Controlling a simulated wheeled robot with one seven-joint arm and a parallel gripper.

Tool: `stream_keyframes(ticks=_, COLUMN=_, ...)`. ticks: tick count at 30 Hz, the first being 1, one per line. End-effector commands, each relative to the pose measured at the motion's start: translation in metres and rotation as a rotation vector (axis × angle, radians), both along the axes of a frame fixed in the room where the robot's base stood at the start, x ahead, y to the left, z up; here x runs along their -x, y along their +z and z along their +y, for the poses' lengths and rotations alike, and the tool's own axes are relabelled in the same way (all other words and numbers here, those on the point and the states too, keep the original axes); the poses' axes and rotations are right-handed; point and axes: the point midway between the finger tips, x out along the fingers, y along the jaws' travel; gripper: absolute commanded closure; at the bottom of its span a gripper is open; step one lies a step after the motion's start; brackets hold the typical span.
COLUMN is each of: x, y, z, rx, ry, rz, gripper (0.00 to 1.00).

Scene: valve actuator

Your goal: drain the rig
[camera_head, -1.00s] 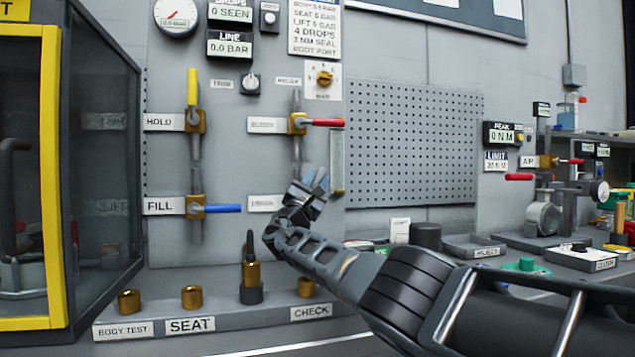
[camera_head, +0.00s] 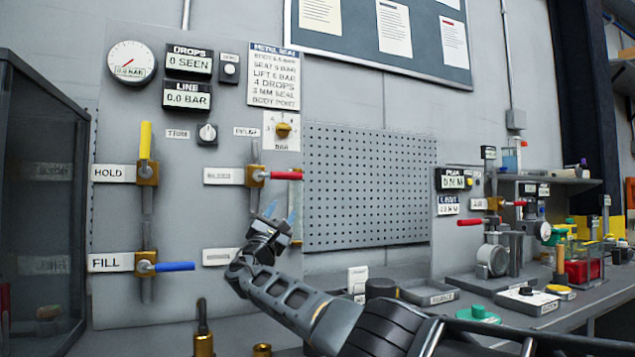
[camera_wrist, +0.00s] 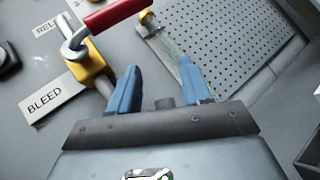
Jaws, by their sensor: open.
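My gripper (camera_head: 272,213) is open and empty in front of the panel, just below the bleed valve (camera_head: 256,175). Its blue fingertips (camera_wrist: 156,78) are apart in the wrist view. The bleed valve has a brass body and a red handle pointing right. In the wrist view its red handle (camera_wrist: 116,14) and BLEED label (camera_wrist: 52,97) are above and left of the fingers, not touching them. A lower label (camera_head: 219,256) is too blurred to read, and my arm hides what is beside it. The line display (camera_head: 187,95) reads 0.0 BAR.
The hold valve (camera_head: 147,173) has its yellow handle upright. The fill valve (camera_head: 146,264) has its blue handle pointing right. A pegboard (camera_head: 370,185) is right of the panel. A glass-sided cabinet (camera_head: 40,200) stands at left. A cluttered bench (camera_head: 560,318) is at right.

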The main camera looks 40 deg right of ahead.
Motion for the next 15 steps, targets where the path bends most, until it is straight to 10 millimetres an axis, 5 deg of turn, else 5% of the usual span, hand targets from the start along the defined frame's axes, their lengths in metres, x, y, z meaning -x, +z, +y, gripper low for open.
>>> stream_keyframes(ticks=15, x=0.032, y=0.031, z=-0.036, rx=-0.003, ry=-0.001, rz=0.003, gripper=0.52)
